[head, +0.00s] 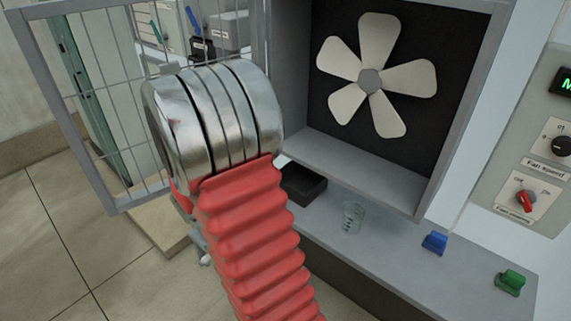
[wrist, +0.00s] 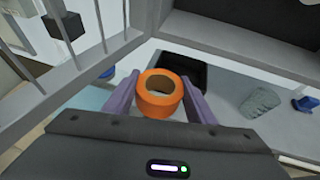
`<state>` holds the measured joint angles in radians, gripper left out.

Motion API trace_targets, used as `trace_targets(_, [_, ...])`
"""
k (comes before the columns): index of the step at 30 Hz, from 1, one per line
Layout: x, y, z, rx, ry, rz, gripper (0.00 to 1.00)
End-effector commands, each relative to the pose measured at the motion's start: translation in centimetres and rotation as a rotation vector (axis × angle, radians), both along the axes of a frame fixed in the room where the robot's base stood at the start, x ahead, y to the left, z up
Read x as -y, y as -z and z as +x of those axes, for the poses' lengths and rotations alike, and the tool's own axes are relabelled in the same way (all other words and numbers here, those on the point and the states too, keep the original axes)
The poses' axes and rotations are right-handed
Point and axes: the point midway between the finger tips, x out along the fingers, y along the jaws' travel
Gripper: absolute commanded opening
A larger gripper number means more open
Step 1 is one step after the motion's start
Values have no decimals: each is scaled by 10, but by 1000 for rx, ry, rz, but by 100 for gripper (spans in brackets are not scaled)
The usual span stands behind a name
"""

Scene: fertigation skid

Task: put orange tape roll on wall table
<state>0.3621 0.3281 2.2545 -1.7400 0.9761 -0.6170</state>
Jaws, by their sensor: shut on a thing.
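The orange tape roll (wrist: 160,102) is in the wrist view, between the two purple fingers of my gripper (wrist: 159,98). My gripper is shut on it, with a finger against each side. Its open ring faces up toward the camera. In the head view my arm hides the roll and the gripper. A grey table (head: 385,238) runs along the wall below the fan box; it also shows in the wrist view (wrist: 228,88). I cannot tell whether the roll is over this table or touches it.
On the grey table are a black tray (head: 303,184), a clear glass (head: 352,217), a blue clip-like item (head: 434,242) and a green one (head: 510,282). The fan (head: 371,82) sits in an open box above. Its barred door (head: 100,100) stands open at left.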

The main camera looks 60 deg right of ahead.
Motion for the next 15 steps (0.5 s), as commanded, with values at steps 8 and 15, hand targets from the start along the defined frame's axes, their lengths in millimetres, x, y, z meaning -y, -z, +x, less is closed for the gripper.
trace_targets(8, [-81,36,55,-3,-158,-4,28])
trace_targets(15, [-155,65,87,-1,-291,-7,28])
